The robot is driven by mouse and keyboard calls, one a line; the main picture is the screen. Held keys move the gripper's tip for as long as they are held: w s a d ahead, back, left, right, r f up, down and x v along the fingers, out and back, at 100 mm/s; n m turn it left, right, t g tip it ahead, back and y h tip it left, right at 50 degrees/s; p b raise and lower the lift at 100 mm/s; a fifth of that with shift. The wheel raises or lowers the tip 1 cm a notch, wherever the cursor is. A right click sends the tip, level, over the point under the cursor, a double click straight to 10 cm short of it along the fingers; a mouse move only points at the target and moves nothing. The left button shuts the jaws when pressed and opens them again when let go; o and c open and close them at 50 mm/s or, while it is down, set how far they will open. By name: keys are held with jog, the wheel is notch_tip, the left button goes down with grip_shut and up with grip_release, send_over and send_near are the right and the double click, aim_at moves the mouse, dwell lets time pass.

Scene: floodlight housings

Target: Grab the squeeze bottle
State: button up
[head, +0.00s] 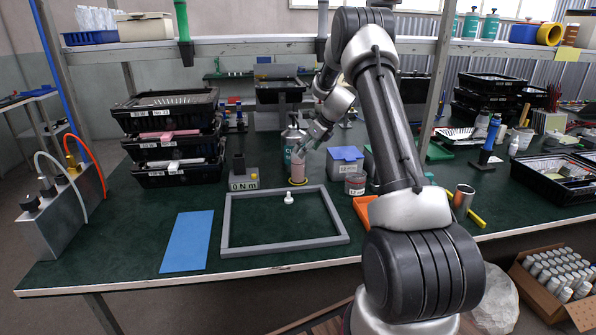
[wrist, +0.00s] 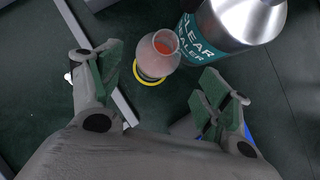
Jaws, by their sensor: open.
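The squeeze bottle (head: 298,168) is small and pinkish and stands upright on the green bench top, with a yellow ring at its base. In the wrist view the bottle (wrist: 146,63) shows from above, with an orange-red top, slightly beyond the gap between my fingers. My gripper (head: 305,143) is at the bottle's upper end in the head view. In the wrist view my gripper (wrist: 162,80) is open and empty, one finger on each side. I cannot tell whether a finger touches the bottle.
A teal-labelled sealer container (wrist: 226,25) stands close beside the bottle, near my right finger. A blue-grey box (head: 345,161) and a small tin (head: 355,184) are to the right. A grey frame (head: 227,223) lies in front with a small white piece (head: 289,198) inside.

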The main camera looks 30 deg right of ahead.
aim_at(298, 159)
jog(key=x, duration=0.7)
jog(key=shift+a+f, duration=0.1)
jog(key=shift+a, duration=0.15)
jog(key=c, duration=1.5)
